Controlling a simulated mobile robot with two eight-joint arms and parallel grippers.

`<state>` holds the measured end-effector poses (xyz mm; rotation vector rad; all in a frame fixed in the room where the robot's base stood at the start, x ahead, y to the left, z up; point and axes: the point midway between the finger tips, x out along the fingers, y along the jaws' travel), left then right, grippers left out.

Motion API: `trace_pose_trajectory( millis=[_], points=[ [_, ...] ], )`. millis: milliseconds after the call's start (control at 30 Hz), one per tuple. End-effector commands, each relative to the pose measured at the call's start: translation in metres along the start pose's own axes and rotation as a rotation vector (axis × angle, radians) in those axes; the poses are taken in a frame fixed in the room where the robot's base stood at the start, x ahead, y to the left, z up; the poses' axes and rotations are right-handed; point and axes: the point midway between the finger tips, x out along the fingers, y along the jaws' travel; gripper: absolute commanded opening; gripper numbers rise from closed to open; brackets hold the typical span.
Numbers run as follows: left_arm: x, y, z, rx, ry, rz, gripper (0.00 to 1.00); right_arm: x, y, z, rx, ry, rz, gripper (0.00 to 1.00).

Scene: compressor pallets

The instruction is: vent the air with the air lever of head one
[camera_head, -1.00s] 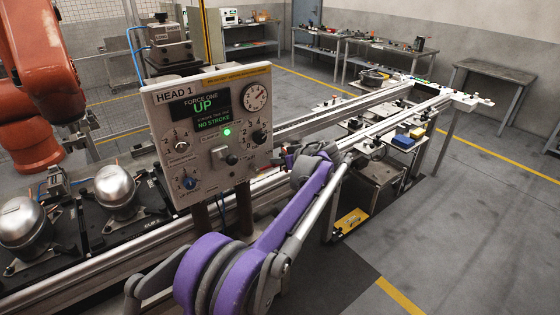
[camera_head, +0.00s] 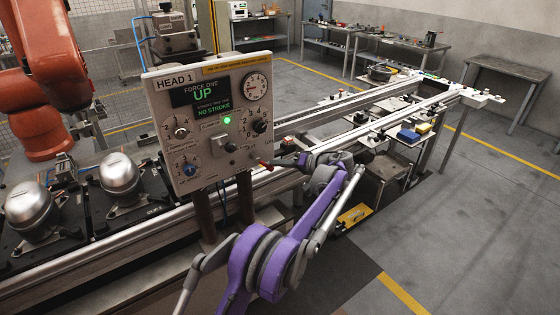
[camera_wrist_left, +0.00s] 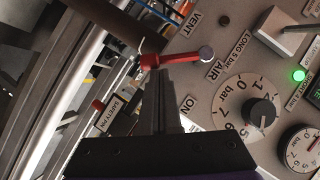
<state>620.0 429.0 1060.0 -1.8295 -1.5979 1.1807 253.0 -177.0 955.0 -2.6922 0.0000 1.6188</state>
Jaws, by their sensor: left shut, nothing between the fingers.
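The HEAD 1 panel (camera_head: 208,120) stands upright in the head view, its display reading UP and NO STROKE. The red air lever (camera_wrist_left: 176,58) sticks out from its pivot on the panel in the left wrist view, between the VENT and ON labels. The lever also shows as a small red piece (camera_head: 265,164) at the panel's lower right edge in the head view. My left gripper (camera_wrist_left: 164,74) is shut and empty, its fingertips right beside the red handle on the ON side. I cannot tell whether they touch it. My right gripper is not in view.
A black knob (camera_wrist_left: 261,113) and a lit green lamp (camera_wrist_left: 298,75) sit on the panel near my fingers. A conveyor rail (camera_head: 400,118) runs behind my left arm. Silver compressors (camera_head: 120,174) stand at left. Open floor lies at right.

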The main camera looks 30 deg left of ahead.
Motion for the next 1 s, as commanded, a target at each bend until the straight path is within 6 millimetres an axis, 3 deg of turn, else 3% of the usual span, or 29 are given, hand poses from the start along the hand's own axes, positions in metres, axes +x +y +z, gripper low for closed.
trace_pose_trajectory(
  millis=[233, 633, 1000],
  points=[
    [0.009, 0.011, 0.017, 0.205, -0.001, -0.118, 0.00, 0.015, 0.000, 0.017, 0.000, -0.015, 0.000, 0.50],
    [0.020, 0.011, 0.035, 0.485, -0.001, -0.279, 0.00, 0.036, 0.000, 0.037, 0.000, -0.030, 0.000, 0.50],
    [0.024, 0.008, 0.042, 0.512, -0.001, -0.296, 0.00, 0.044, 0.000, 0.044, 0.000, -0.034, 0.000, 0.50]
  ],
)
